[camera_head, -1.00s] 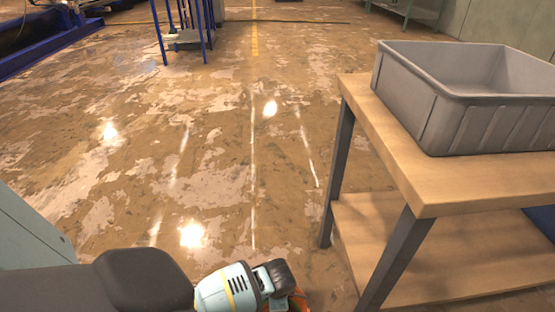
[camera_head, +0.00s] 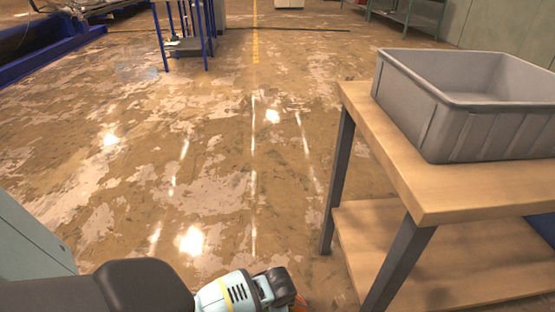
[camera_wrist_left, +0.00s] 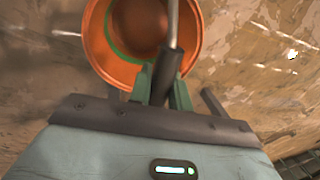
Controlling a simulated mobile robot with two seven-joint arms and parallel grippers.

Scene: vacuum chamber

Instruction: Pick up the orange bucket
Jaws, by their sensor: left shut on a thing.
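The orange bucket (camera_wrist_left: 192,65) shows in the left wrist view, seen from above into its open top, with a green band inside. A metal handle with a dark grip (camera_wrist_left: 166,68) crosses over its rim. My left gripper (camera_wrist_left: 160,84) has its green fingers shut on that grip. In the head view my left wrist is at the bottom centre, and only a sliver of the orange bucket (camera_head: 299,303) shows beside it at the bottom edge. Whether the bucket touches the floor cannot be told. My right gripper is not in view.
A wooden-topped table (camera_head: 440,203) with dark legs stands at the right, close to my left wrist. It bears a grey plastic bin (camera_head: 500,133). A blue frame stand (camera_head: 187,45) is at the back. The floor in the middle is clear.

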